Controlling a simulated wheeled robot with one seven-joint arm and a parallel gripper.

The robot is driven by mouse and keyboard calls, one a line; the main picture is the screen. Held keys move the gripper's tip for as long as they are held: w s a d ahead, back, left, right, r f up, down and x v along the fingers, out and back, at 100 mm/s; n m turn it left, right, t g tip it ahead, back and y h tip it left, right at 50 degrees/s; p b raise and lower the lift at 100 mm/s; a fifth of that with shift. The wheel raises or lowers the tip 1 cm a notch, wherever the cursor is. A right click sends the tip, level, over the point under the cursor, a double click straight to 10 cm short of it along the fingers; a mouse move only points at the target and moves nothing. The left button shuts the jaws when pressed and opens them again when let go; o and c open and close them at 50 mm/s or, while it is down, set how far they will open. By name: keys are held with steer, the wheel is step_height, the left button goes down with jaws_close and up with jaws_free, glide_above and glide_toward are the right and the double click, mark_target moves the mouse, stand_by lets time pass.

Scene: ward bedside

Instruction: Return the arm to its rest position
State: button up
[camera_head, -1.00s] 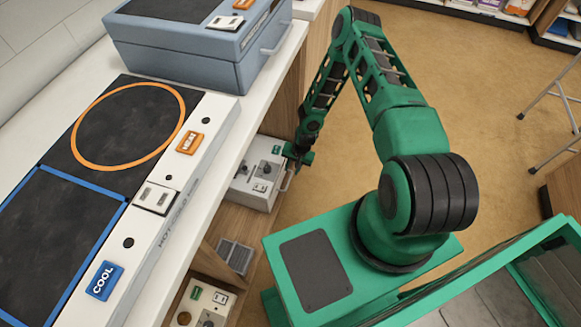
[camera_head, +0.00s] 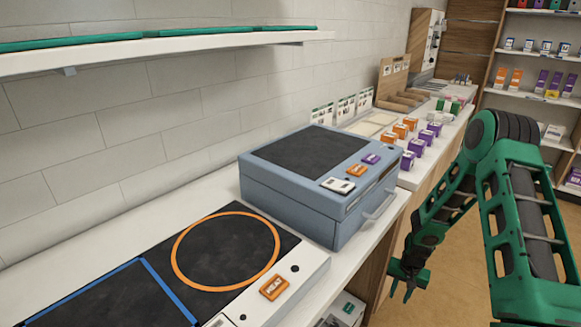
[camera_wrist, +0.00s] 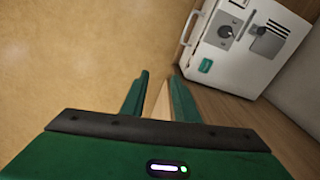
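My green arm (camera_head: 520,225) stands at the right in the head view, bent at a high elbow, with its forearm coming down toward the counter's front edge. My gripper (camera_head: 402,292) hangs at its end, pointing down beside the counter front. In the wrist view my gripper (camera_wrist: 160,76) shows two green fingers standing apart with nothing between them. Bare floor and a wooden edge show past the fingers.
A white box with a knob (camera_wrist: 240,40) is close to the right of my gripper in the wrist view. The white counter (camera_head: 195,185) carries a blue-grey case (camera_head: 290,205) and a dark HEAT pad (camera_head: 225,250). Open tan floor (camera_wrist: 70,60) lies left in the wrist view.

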steer(key=s+d+r, duration=0.2)
steer(key=s+r, duration=0.2)
steer(key=r, duration=0.6)
steer(key=s+d+r+h, duration=0.1)
steer(key=s+d+r, duration=0.25)
steer(key=r, duration=0.65)
steer(key=s+d+r, duration=0.2)
steer(key=s+r, duration=0.3)
steer(key=r, duration=0.5)
steer(key=s+a+r, duration=0.1)
steer(key=s+r, duration=0.3)
steer(key=s, duration=0.3)
steer(key=s+a+r+y, duration=0.1)
steer(key=s+r, duration=0.3)
steer(key=s, duration=0.4)
steer(key=s+a+r, duration=0.3)
steer(key=s+r, duration=0.1)
steer(key=s, duration=0.4)
steer(key=shift+g, duration=0.3)
steer(key=shift+w+a+r, duration=0.1)
steer(key=shift+w+a, duration=0.05)
